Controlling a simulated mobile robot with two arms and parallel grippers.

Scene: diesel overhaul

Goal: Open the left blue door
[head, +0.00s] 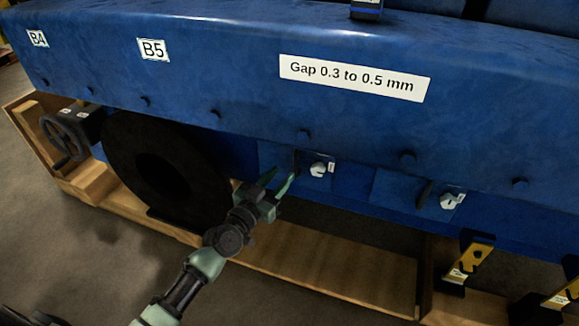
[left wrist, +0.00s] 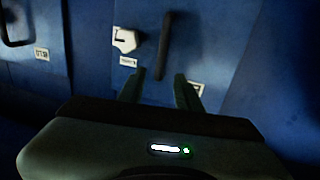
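The left blue door (head: 272,157) is a small panel low on the blue engine side and looks shut. It has a dark upright bar handle (head: 296,160) and a white latch (head: 320,169) to the handle's right. My left gripper (head: 281,176) is open and empty, with its fingers just in front of this door, near the handle. In the left wrist view, the dark handle (left wrist: 163,45) lies beyond the gap between the two fingertips (left wrist: 160,76), with the white latch (left wrist: 125,40) to its left. I cannot tell whether the fingers touch the handle. My right gripper is not in view.
A second blue door with a handle (head: 423,193) and latch (head: 447,201) is to the right. A big black ring (head: 165,170) and a handwheel (head: 66,138) stand to the left. A wooden base (head: 325,272) runs below. Yellow-black brackets (head: 468,262) are at lower right.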

